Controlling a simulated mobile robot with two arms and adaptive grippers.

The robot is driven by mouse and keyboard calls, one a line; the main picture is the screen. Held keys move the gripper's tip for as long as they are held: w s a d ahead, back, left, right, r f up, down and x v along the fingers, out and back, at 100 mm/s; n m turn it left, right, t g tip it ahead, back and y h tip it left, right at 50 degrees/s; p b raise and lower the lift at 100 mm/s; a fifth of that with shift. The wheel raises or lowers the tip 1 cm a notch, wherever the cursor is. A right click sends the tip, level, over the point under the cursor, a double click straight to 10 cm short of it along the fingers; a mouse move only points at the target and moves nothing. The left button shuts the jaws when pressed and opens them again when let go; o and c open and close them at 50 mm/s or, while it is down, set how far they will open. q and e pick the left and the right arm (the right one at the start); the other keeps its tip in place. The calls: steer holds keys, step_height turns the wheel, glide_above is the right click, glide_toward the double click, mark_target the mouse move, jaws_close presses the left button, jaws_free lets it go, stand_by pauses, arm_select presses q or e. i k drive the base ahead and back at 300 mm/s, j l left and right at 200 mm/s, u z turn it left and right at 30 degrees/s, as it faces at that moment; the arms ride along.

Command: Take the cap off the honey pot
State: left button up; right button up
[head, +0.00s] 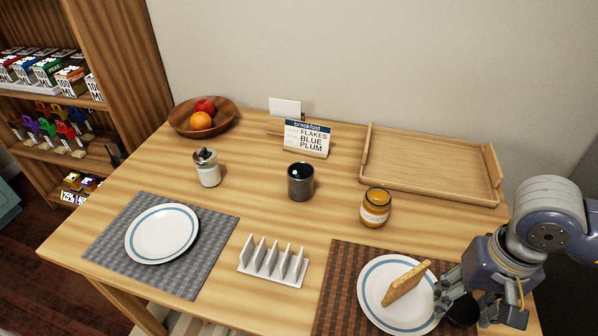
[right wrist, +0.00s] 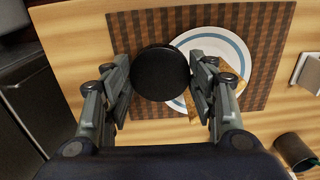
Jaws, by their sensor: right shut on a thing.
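The honey pot (head: 375,208) is an amber glass jar with a pale label, upright on the table right of centre. Its top shows amber inside a rim, with no cap on it. My right gripper (head: 452,300) is at the lower right, well apart from the pot. It is shut on a round black cap (right wrist: 160,73), held between the two fingers over the edge of the right plate. The cap (head: 462,309) also shows in the head view, partly hidden by the fingers. My left gripper is not in view.
A white plate (head: 376,287) with toast (head: 405,284) lies on a brown checked mat (head: 340,262). A toast rack (head: 273,264), dark mug (head: 301,181) and lidded jar (head: 208,172) stand leftward. A wooden tray (head: 430,163) lies behind the pot. Table right of the pot is clear.

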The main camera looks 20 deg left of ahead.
mark_target(376, 207)
steer(key=i+u, duration=0.35)
steer(key=i+j+u, duration=0.1)
steer(key=u, duration=1.2)
